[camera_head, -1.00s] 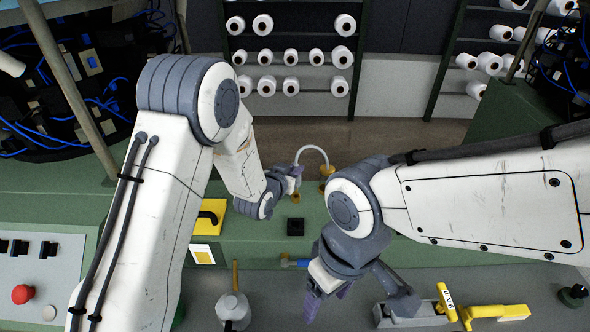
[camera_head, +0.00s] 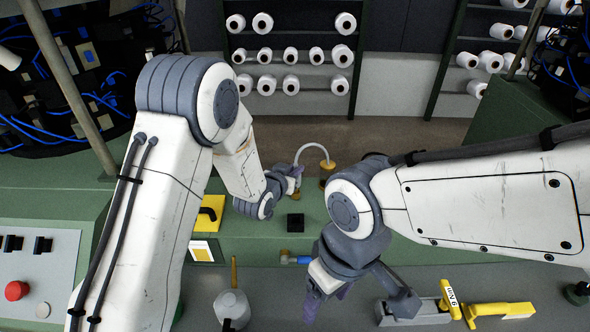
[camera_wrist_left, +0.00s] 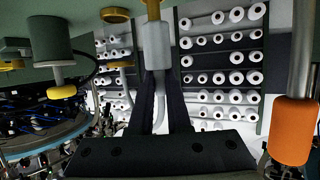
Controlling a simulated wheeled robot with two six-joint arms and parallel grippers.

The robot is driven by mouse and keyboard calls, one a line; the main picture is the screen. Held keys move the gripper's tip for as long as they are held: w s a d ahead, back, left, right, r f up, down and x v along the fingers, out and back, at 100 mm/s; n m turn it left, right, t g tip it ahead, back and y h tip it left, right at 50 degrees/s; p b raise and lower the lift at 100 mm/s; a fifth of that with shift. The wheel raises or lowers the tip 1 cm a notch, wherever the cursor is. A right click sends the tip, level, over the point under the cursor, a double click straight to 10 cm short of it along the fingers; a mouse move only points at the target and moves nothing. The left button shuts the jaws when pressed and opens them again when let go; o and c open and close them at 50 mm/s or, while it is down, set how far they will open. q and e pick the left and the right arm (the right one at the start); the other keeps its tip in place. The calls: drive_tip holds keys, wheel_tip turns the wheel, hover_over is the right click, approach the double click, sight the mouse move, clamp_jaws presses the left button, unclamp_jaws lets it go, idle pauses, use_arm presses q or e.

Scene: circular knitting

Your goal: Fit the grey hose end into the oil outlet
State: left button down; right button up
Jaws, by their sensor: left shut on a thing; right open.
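The grey hose (camera_head: 312,147) arches up from my left gripper (camera_head: 294,178) to a yellow fitting (camera_head: 328,164) on its right. In the left wrist view, my left gripper (camera_wrist_left: 160,85) is shut on the grey hose end (camera_wrist_left: 157,45), a pale cylinder between its dark fingers. A gold ring with a dark stub (camera_wrist_left: 152,9), probably the oil outlet, lines up with the tip of the hose end. I cannot tell whether the tip is seated in it. My right gripper (camera_head: 362,302) is open and empty over the front of the bench.
A torque wrench (camera_head: 500,311) with yellow handle lies right of my right gripper. A grey oil can (camera_head: 232,306), a blue-ended piece (camera_head: 297,259) and a black block (camera_head: 295,221) are nearby.

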use_arm(q)
drive_tip(key=shift+f+b, duration=0.7)
drive_tip(key=c, duration=0.8)
unclamp_jaws()
drive_tip(key=b+v, duration=0.2)
drive_tip(key=v, duration=0.8)
drive_tip(key=shift+s+b, duration=0.2)
drive_tip(key=shift+b, duration=0.15)
drive_tip(key=shift+r, duration=0.15)
